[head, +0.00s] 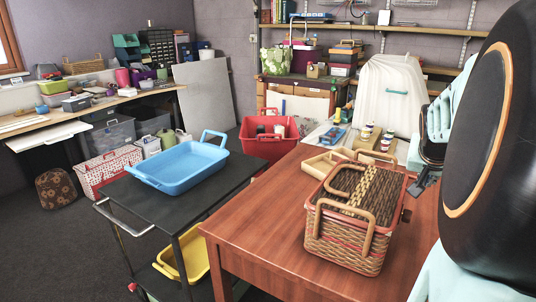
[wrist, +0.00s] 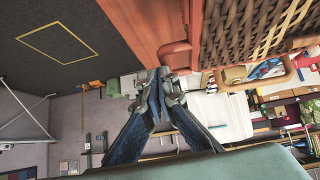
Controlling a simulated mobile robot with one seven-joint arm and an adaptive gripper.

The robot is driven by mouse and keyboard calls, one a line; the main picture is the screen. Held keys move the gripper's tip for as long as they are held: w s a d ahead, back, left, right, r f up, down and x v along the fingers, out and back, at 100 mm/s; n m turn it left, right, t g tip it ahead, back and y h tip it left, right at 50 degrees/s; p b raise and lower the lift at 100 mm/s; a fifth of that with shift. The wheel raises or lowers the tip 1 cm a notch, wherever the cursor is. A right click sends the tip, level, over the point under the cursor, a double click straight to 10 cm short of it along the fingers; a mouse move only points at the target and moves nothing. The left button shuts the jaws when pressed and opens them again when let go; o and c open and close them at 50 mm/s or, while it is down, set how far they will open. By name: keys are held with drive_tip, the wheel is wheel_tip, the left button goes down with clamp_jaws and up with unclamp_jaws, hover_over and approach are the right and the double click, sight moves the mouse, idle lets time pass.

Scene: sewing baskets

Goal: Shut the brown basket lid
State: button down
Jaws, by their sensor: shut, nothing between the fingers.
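The brown wicker basket (head: 343,243) stands on the reddish wooden table, with tan loop handles and red bands. Its dark striped lid (head: 378,188) lies across the top between the handles; I cannot tell whether a gap is left at its edge. In the head view my gripper (head: 421,184) shows small and grey, right of the basket, partly hidden by my arm.
A black cart with a blue tray (head: 182,168) stands to the left, and a red bin (head: 268,147) is beyond. The table's front left (head: 265,235) is clear.

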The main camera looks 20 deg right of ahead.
drive_tip(key=shift+s+f, duration=0.15)
drive_tip(key=shift+f, duration=0.3)
drive_tip(key=shift+f, duration=0.15)
